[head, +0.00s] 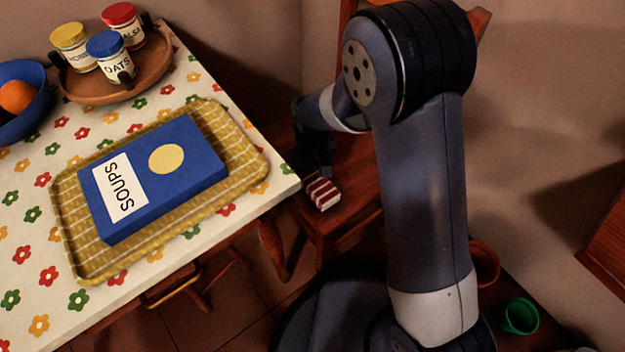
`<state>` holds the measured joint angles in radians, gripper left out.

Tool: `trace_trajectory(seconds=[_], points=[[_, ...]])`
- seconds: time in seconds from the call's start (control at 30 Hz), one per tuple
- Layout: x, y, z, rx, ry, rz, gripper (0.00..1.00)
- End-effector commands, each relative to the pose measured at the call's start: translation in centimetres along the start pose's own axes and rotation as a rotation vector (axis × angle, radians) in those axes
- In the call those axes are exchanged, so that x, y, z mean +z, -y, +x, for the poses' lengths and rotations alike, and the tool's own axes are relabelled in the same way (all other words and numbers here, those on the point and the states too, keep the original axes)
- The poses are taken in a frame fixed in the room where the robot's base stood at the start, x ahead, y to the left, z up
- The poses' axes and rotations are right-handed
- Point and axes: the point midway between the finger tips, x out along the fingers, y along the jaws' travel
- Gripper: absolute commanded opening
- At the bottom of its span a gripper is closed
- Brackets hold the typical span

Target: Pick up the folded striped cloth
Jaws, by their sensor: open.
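The folded striped cloth (322,192), red and white, lies on the seat of a dark wood chair (352,178), near its front left part. My gripper (313,170) is a dark shape just above and behind the cloth, beside the table's right corner. It is open. Its fingers are small and dark here, and I cannot tell whether they touch the cloth. Part of the gripper and wrist is hard to make out against the shadow.
A table (215,235) with a flowered cover fills the left. A woven tray (262,170) on it holds a blue book (190,165) marked SOUPS. A round wooden tray (150,72) holds jars. A blue bowl (35,115) holds an orange. A green cup (521,316) stands at lower right.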

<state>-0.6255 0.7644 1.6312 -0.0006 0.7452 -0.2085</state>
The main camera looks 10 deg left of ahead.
Motion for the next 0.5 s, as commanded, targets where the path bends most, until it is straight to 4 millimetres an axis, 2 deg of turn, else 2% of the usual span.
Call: trace_trajectory(seconds=[0.03, 0.2, 0.43, 0.5], points=[[-0.1, -0.2, 1.3, -0.001, 0.003, 0.001, 0.82], [-0.2, -0.3, 3.5, -0.001, 0.003, 0.001, 0.82], [-0.2, -0.3, 3.6, -0.001, 0.001, 0.001, 0.82], [-0.2, -0.3, 3.6, -0.001, 0.001, 0.001, 0.78]])
